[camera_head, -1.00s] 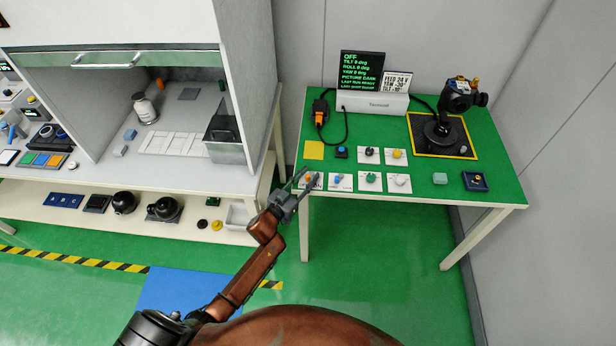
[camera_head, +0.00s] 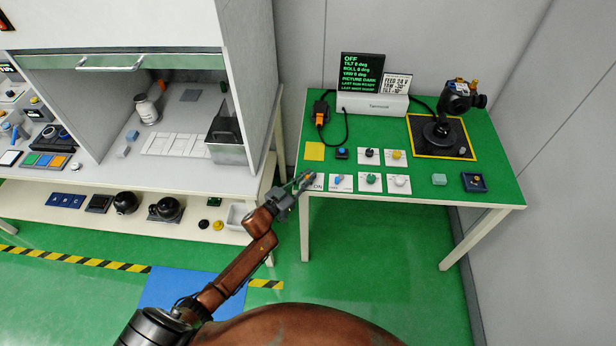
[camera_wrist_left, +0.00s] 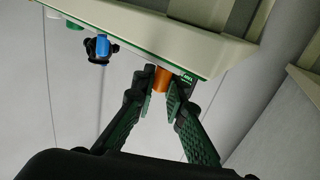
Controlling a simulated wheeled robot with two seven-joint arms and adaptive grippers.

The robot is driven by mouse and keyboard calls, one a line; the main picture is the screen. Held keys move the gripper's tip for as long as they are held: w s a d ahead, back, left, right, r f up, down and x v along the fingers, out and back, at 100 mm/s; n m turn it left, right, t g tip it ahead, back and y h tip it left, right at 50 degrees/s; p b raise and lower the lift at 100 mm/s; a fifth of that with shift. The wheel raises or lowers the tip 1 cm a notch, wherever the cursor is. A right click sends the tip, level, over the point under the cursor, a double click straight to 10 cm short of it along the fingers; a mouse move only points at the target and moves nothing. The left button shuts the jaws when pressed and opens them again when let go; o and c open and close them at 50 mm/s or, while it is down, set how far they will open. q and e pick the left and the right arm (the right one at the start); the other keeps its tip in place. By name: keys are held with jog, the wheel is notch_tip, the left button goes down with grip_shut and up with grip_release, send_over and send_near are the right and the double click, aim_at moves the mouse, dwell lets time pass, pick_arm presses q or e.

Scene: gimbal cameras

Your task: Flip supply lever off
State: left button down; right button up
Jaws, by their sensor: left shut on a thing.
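The supply lever has an orange handle (camera_head: 309,177) on a white plate (camera_head: 316,186) at the front left corner of the green table. The plate's visible lettering reads "ON". My left gripper (camera_head: 302,183) reaches the lever from the left, at the table's front edge. In the left wrist view the orange handle (camera_wrist_left: 162,77) sits between the two dark fingers (camera_wrist_left: 161,94), which are shut on it. The fingers hide part of the lever and plate. The display (camera_head: 361,73) at the back reads "OFF" on its top line. My right gripper is out of view.
A blue-handled control (camera_head: 339,181) stands just right of the lever, with a green knob (camera_head: 371,178) and a white knob (camera_head: 401,181) beyond. A gimbal camera (camera_head: 459,98) stands at the back right. A workbench (camera_head: 170,176) is on the left.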

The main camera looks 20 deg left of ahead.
pick_arm(q)
jog(key=shift+a+m+g+h, duration=0.15)
jog(key=shift+m+g+h, duration=0.15)
jog(key=shift+m+h, duration=0.3)
jog(key=c, duration=1.9)
grip_release()
jog(key=shift+c, duration=0.2)
jog(key=v, duration=1.2)
jog(key=shift+w+a, duration=0.1)
jog(key=shift+a, duration=0.1)
